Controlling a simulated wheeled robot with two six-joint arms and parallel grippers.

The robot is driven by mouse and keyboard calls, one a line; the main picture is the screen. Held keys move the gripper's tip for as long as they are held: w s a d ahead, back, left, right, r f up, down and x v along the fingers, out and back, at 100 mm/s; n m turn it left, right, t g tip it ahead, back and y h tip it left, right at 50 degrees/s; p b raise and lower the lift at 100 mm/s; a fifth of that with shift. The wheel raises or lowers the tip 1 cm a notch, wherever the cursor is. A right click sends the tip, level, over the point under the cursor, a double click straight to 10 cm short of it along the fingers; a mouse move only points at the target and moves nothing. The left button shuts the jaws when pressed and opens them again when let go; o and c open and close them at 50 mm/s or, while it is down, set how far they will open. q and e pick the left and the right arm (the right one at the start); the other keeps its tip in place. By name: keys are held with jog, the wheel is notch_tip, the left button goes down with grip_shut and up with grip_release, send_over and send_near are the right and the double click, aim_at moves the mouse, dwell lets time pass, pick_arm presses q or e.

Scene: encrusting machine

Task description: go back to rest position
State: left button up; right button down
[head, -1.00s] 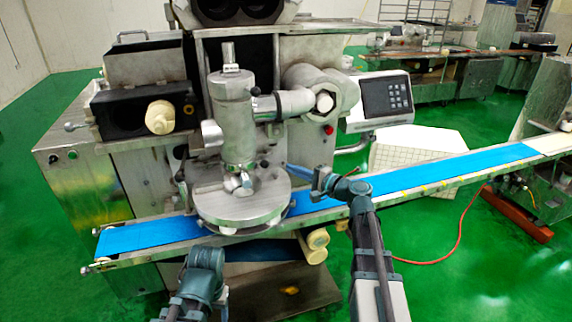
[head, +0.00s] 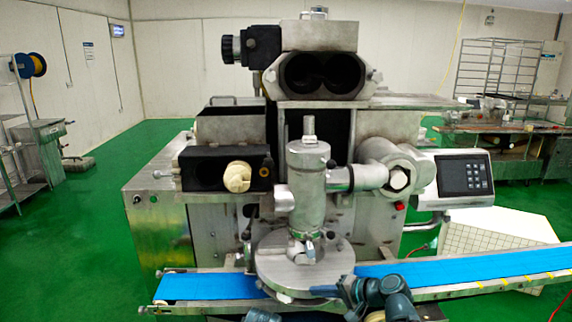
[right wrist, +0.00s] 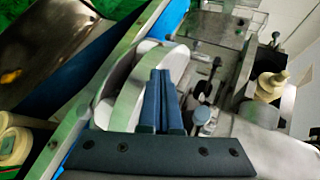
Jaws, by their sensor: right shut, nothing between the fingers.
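My right gripper (head: 323,290) is at the lower middle of the head view, its fingers pointing left in front of the round metal plate (head: 276,272) of the encrusting machine. In the right wrist view its two dark fingers (right wrist: 160,76) lie side by side, shut and empty, with the round plate and machine parts beyond them. I cannot tell whether the fingers touch the plate. Only a small top part of my left arm shows at the bottom edge of the head view; its gripper is out of the picture.
The encrusting machine (head: 215,222) fills the middle, with its upright cylinder (head: 311,200) over the plate. A blue conveyor belt (head: 460,266) runs across in front. A control panel (head: 463,176) is at the right. Open green floor (head: 85,245) lies at the left.

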jog(key=s+a+f+n+g+h+p, duration=0.1)
jog(key=s+a+f+n+g+h, duration=0.55)
jog(key=s, duration=0.65)
jog(key=s+d+f+n+h, duration=0.1)
jog(key=s+f+n+h, duration=0.1)
jog(key=s+n+h, duration=0.2)
jog(key=shift+s+d+f+g+h+p, duration=0.35)
jog(key=shift+s+d+g+h+p, duration=0.1)
jog(key=shift+s, duration=0.85)
jog(key=shift+a, duration=0.1)
